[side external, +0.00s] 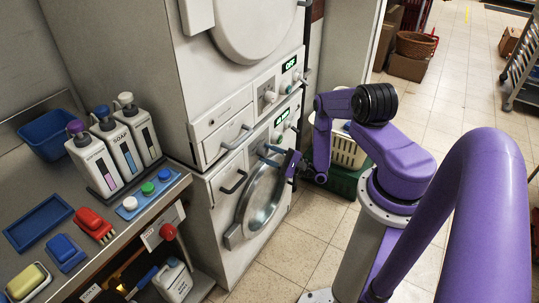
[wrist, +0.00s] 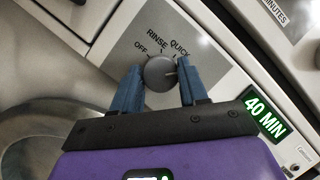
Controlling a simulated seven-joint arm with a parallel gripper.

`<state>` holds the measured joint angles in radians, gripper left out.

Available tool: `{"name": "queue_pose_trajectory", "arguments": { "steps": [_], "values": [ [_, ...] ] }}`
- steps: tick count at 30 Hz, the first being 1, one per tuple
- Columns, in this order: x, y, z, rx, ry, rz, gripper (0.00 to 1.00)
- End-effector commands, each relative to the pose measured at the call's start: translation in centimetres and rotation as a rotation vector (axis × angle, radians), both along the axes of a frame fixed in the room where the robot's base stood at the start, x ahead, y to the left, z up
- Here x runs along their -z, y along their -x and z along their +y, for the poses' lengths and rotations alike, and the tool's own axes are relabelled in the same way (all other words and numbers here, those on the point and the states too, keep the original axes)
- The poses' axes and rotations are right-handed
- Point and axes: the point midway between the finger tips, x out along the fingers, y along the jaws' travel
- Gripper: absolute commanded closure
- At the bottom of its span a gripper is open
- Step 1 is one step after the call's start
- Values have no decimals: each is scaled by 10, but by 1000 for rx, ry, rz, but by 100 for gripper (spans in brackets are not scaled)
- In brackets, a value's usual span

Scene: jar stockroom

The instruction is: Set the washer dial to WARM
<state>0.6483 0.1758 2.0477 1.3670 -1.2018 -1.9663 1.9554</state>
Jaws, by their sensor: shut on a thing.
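The washer dial (wrist: 159,73) is a round grey knob on the light panel in the wrist view. OFF, RINSE and QUICK are readable around its upper side. Its pale pointer line points right, past QUICK, toward my right finger. No WARM label is readable; the fingers and gripper body cover part of the scale. My gripper (wrist: 160,68) has its blue fingers closed on the knob's two sides. In the side view, my gripper (side external: 271,155) is at the front panel of the lower machine. A green display (wrist: 265,117) reads 40 MIN.
The upper machine has its own display (side external: 289,64) reading OFF and a knob (side external: 270,96). The round washer door (side external: 263,198) lies just below my gripper. A cream basket (side external: 347,152) stands close behind my arm. A counter with soap bottles (side external: 117,150) is at left.

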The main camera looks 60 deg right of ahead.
Motion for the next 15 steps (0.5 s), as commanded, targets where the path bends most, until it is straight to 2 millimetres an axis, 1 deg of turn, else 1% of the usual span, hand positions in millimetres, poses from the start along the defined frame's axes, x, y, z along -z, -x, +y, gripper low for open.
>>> {"name": "queue_pose_trajectory", "arguments": {
  "steps": [1,2,3,15],
  "values": [
    [-1,0,-1,2,1,-3,47],
    [-1,0,-1,2,1,-3,37],
    [-1,0,-1,2,1,-2,32],
    [0,2,-1,4,2,-1,32]
  ]
}}
